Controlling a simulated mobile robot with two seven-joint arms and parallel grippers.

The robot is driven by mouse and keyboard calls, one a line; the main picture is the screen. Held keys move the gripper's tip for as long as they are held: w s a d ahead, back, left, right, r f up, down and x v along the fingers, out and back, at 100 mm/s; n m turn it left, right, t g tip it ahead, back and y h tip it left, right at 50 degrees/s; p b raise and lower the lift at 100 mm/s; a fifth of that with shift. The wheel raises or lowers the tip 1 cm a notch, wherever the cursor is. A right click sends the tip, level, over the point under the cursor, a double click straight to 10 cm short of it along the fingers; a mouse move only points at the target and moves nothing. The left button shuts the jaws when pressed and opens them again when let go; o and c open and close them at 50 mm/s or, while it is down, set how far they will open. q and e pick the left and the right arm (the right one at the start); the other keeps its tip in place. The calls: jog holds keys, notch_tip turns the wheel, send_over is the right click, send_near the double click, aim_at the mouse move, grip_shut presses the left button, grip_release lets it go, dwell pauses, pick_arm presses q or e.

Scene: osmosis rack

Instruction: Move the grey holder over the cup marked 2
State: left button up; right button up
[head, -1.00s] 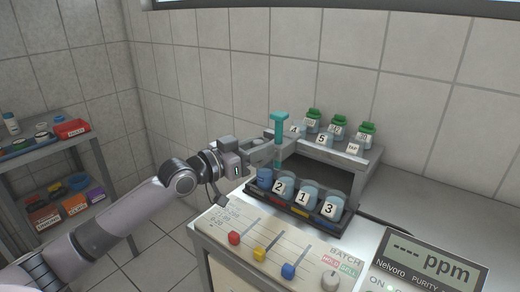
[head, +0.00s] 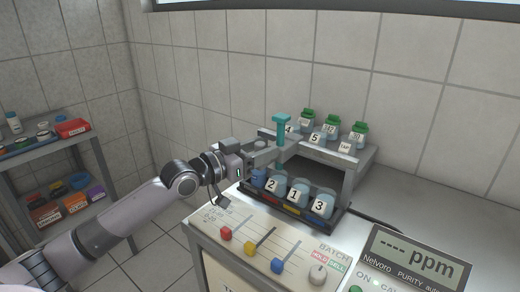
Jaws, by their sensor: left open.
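The cup marked 2 (head: 274,188) stands at the left of the numbered cups in the dark tray, beside cup 1 (head: 298,193) and cup 3 (head: 322,204). A teal T-topped post (head: 281,124) stands upright behind cup 2, in front of the raised grey shelf. My left gripper (head: 284,150) is open, with its fingers at the post's shaft. I cannot tell if they touch it. The grey holder is hard to tell apart from the gripper and the grey shelf. My right gripper is not in view.
The raised grey shelf (head: 347,158) holds several green-capped jars behind the cups. In front is a panel (head: 245,235) with red, yellow and blue sliders. A ppm meter (head: 425,256) stands at right; a side rack (head: 42,147) at left.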

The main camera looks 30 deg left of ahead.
pick_arm(q)
jog(key=shift+b+v, duration=0.6)
jog(key=shift+v, duration=3)
